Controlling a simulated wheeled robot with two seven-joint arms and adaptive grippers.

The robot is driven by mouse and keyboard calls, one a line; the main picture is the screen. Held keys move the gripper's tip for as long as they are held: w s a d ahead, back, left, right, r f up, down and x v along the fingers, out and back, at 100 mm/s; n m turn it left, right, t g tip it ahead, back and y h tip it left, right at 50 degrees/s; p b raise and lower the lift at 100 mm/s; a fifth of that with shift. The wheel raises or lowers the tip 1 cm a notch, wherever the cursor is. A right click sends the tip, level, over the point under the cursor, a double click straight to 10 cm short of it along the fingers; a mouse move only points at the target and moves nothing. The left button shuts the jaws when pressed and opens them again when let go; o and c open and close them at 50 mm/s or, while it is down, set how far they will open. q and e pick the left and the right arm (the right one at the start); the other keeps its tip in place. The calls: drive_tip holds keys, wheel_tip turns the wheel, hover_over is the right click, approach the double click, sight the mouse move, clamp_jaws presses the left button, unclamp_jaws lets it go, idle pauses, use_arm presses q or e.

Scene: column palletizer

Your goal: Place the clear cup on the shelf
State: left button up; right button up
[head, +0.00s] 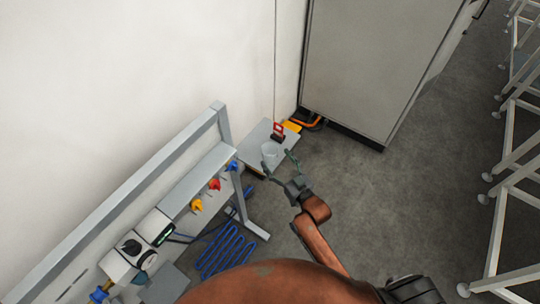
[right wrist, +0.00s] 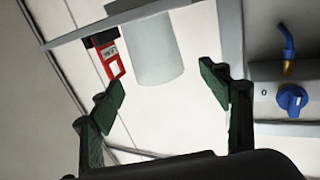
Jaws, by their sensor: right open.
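The clear cup (head: 269,151) stands on a small grey shelf (head: 253,159) against the wall in the head view. It shows as a pale, translucent cylinder in the right wrist view (right wrist: 150,50). My right gripper (head: 276,161) is right by the cup, with its two fingers spread. In the right wrist view the open fingers (right wrist: 165,85) are apart, and the cup lies ahead of them, nearer the left finger, with no clear contact. My left gripper is not in view.
A red and black padlock-like item (head: 278,131) stands beside the cup on the shelf. A bench with coloured valve handles (head: 214,184) is at the left. A grey cabinet (head: 375,60) stands behind. Open floor (head: 400,190) lies to the right.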

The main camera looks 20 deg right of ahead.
sight(266, 144)
drive_tip(key=b+x, duration=0.1)
drive_tip(key=x, duration=0.4)
drive_tip(key=shift+w+r, duration=0.15)
drive_tip(key=shift+w, duration=0.15)
drive_tip(key=shift+c, duration=0.6)
drive_tip(key=c, duration=1.1)
drive_tip(key=shift+r, duration=0.2)
